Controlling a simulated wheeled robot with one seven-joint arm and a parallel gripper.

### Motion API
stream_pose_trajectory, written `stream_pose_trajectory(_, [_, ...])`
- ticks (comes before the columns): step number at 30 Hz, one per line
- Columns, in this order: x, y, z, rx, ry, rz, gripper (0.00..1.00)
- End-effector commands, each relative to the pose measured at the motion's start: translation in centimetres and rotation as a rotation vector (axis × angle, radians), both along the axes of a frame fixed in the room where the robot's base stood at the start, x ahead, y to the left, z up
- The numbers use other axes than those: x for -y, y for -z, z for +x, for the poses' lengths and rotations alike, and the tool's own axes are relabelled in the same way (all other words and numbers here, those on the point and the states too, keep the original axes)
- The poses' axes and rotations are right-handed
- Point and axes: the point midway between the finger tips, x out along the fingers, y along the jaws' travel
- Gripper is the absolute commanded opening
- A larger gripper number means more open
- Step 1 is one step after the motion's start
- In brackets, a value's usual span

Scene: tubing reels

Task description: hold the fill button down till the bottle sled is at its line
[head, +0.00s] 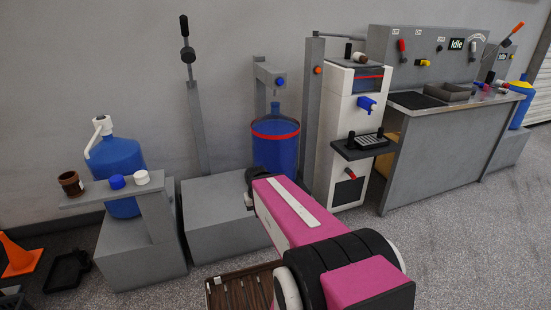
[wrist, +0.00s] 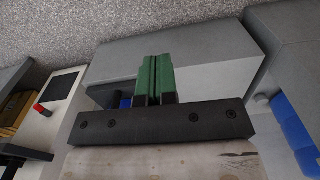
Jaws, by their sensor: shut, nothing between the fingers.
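A large blue bottle (head: 275,150) with a red band near its top stands upright under a grey spout post (head: 270,75) on a grey block (head: 215,215). The post carries a small blue round button (head: 280,82); an orange one (head: 318,70) is on the tall grey post to its right. I cannot tell which is the fill button, and I cannot make out a sled. My gripper's green fingers (wrist: 155,80) are together and empty in the wrist view, over a grey block (wrist: 190,60). In the head view my magenta arm reaches toward the bottle's base and its fingertips are hidden.
Another blue bottle (head: 117,165) with a white pump stands at the left, behind a grey shelf (head: 150,188) with a brown cup (head: 70,183) and two caps. A white dispenser (head: 350,130) and grey workbench (head: 440,145) stand at the right. Floor at lower right is clear.

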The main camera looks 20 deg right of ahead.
Motion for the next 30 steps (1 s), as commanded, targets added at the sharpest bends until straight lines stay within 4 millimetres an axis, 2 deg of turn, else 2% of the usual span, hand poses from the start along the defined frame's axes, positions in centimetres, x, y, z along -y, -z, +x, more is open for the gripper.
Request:
stream_pose_trajectory(15, [0.0,0.0,0.0,0.0,0.0,0.0,0.0])
stream_pose_trajectory(19, [0.2,-0.3,0.7,0.012,0.011,0.003,0.0])
stream_pose_trajectory(23, [1.0,-1.6,2.9,0.051,0.048,0.013,0.0])
stream_pose_trajectory(30, [3.9,-6.3,9.2,0.174,0.169,0.045,0.0])
